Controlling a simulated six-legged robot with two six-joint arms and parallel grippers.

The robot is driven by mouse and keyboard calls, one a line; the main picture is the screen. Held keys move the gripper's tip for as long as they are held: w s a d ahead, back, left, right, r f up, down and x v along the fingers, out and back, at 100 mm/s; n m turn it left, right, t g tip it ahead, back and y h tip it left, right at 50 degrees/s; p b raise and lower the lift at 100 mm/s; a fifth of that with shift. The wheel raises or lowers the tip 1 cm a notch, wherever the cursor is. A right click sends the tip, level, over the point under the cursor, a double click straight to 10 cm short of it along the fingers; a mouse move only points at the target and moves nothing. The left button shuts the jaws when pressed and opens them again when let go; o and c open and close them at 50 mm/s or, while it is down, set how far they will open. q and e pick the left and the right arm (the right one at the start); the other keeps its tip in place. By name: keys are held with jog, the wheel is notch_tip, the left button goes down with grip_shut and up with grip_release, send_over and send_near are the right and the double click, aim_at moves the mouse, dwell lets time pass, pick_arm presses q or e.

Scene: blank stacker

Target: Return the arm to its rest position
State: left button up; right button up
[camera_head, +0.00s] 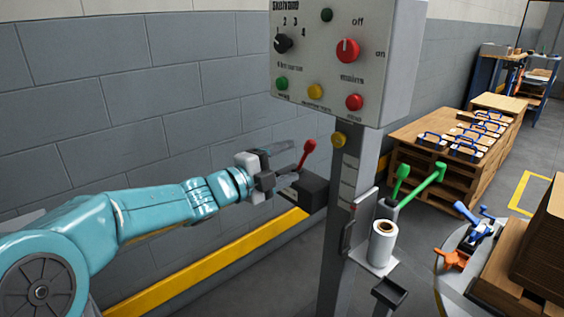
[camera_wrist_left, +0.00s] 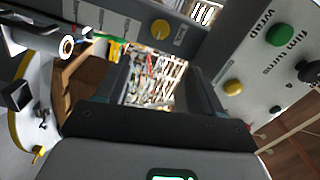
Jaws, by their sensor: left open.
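My left arm (camera_head: 150,212) is teal and reaches in from the left in the head view. Its gripper (camera_head: 292,164) is open, beside a red-knobbed lever (camera_head: 307,148) on a dark box (camera_head: 310,190) fixed to the post. I cannot tell whether the fingers touch the lever. In the left wrist view the gripper's dark body fills the bottom, and no held thing shows between the fingers. My right gripper is not in view.
A grey control panel (camera_head: 330,75) with knobs and buttons stands above the gripper on a grey post (camera_head: 345,215). A white film roll (camera_head: 383,243) and green-handled levers (camera_head: 425,186) are right of the post. Pallets (camera_head: 425,152) stand behind. A block wall (camera_head: 100,110) runs along the left.

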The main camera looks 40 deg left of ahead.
pick_arm(q)
jog(key=shift+s, duration=0.4)
jog(key=shift+f, duration=0.1)
jog(key=w+d+f+n+g, duration=0.2)
jog(key=w+d+f+n, duration=0.15)
jog(key=f, duration=0.55)
jog(key=w+d+f+n+g, duration=0.15)
jog(key=f+n, duration=0.25)
jog(key=f, duration=0.4)
jog(key=s+d+f+n+g+h, duration=0.1)
jog(key=s+d+f+n+g, duration=0.15)
jog(key=d+f, duration=0.45)
jog(key=s+d+f+n+g+h, duration=0.1)
jog(key=d+f+n+g, duration=0.2)
jog(key=f, duration=0.8)
jog(key=s+d+f+n+g, duration=0.35)
jog(key=s+d+f, duration=0.4)
jog(key=s, duration=0.25)
jog(key=s+d+f+n+g, duration=0.2)
jog(key=s+d+f+g, duration=0.3)
jog(key=s+d+f, duration=0.35)
jog(key=s+d+p+v, duration=0.1)
jog(key=d+p+v, duration=0.2)
jog(key=p+v, duration=1)
jog(key=d+r+p+v, duration=0.1)
jog(key=d+p+v, duration=0.1)
jog(key=p+v, duration=1.1)
jog(key=shift+s+d+r+h+p, duration=0.25)
jog(key=shift+s+d+h+p, duration=0.15)
jog(key=shift+p, duration=0.45)
